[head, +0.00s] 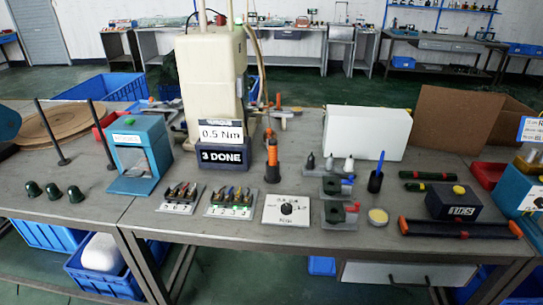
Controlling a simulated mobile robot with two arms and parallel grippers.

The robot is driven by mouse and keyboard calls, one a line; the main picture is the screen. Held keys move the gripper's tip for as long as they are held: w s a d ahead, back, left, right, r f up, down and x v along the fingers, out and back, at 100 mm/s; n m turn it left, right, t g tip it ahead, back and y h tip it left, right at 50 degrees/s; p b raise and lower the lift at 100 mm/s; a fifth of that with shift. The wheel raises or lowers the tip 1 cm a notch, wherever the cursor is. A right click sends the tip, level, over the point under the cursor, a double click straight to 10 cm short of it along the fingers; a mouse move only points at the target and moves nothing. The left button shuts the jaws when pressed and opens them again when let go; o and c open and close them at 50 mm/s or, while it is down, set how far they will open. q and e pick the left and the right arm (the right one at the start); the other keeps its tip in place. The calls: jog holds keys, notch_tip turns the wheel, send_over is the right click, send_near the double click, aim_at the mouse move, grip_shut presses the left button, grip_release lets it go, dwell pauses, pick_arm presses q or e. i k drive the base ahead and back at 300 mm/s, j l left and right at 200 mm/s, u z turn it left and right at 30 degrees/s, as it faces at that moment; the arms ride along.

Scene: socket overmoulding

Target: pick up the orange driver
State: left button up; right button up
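The orange driver (272,152) stands upright on the workbench, just right of the "3 DONE" sign (226,156). It has orange and black bands, and its lower end sits in a dark holder (272,174). Nothing is gripping it. Neither of my grippers is in view.
A cream machine (212,85) rises behind the sign.

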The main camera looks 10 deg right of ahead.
aim_at(273, 148)
jog(key=i, duration=0.55)
jog(key=i+j, duration=0.15)
jog(key=i, duration=0.4)
jog(key=j, duration=1.05)
jog(key=i+z, duration=0.05)
jog(key=i, duration=0.05)
